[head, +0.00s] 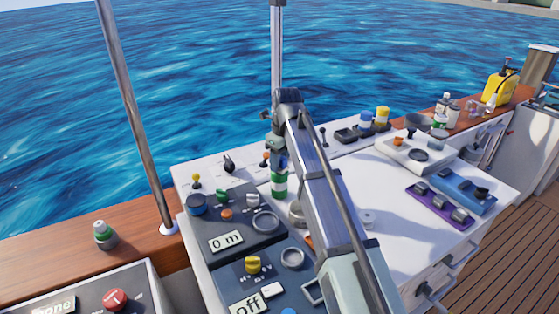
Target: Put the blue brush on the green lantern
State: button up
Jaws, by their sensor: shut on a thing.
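My gripper (279,154) points down near the middle of the console, partly hidden by my own arm. It is shut on a small blue thing, which I take to be the blue brush (283,162); its shape is mostly hidden. A green and white banded cylinder (279,182) stands upright just below the gripper. I cannot tell whether the blue thing touches it. A small green-topped, lantern-like thing (103,234) stands on the wooden ledge at the left. I cannot tell for sure which of these two is the green lantern.
Dark control panels (231,232) with knobs and rings lie left of my arm. A purple tray (438,208) and a blue tray (464,190) lie at the right. Bottles (446,103) and a yellow container (499,87) stand farther back. Metal poles (137,120) rise at the ledge.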

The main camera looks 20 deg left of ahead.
aim_at(283, 158)
jog(key=shift+f, duration=0.15)
jog(key=o, duration=1.1)
jog(key=shift+c, duration=0.2)
notch_tip(283, 158, up, 12)
jog(key=d, duration=0.1)
jog(key=shift+s+d, duration=0.2)
jog(key=shift+s, duration=0.1)
